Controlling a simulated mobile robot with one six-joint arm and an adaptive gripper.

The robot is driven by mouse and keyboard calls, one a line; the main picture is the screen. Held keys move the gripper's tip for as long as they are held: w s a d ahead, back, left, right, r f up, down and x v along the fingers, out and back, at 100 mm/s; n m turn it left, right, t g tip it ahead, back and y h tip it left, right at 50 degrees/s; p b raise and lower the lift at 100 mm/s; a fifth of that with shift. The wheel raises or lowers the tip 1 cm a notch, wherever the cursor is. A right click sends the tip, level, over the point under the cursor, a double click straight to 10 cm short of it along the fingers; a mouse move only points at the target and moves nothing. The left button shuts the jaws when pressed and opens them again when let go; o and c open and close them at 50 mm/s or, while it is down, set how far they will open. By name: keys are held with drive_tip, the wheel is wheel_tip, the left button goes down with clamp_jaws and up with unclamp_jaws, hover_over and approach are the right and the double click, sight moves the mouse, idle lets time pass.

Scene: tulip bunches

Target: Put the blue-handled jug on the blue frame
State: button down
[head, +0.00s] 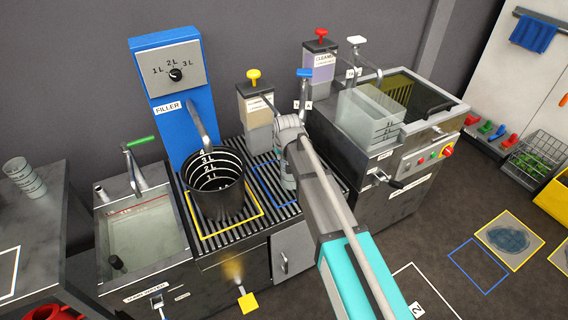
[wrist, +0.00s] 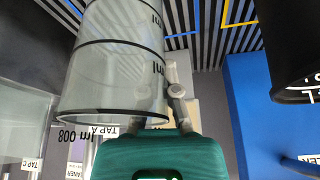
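A clear jug (wrist: 118,65) with black level lines and upside-down "800 ml" lettering fills the upper left of the wrist view, close in front of my gripper (wrist: 172,88). No blue handle shows on it. In the head view my gripper (head: 289,140) is over the right part of the grating, mostly hidden by my arm, so its fingers and any grip on the jug cannot be made out. The blue frame (head: 262,188) is marked on the grating, partly covered by my arm. Part of a blue frame also shows in the wrist view (wrist: 196,18).
A black bucket (head: 216,195) stands in the yellow frame (head: 258,220), left of the blue frame. The blue filler (head: 180,125) and dispensers (head: 257,112) stand behind. A sink (head: 140,235) is left, a tank (head: 440,108) right. Another blue frame (head: 477,265) is on the floor.

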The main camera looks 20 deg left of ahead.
sight(282, 177)
drive_tip(key=shift+f, duration=0.15)
drive_tip(key=shift+f+b, duration=1.65)
drive_tip(key=shift+b, duration=0.1)
drive_tip(key=shift+f, duration=0.1)
drive_tip(key=c, duration=0.8)
unclamp_jaws()
drive_tip(key=p+v, duration=1.1)
drive_tip(key=v, duration=0.1)
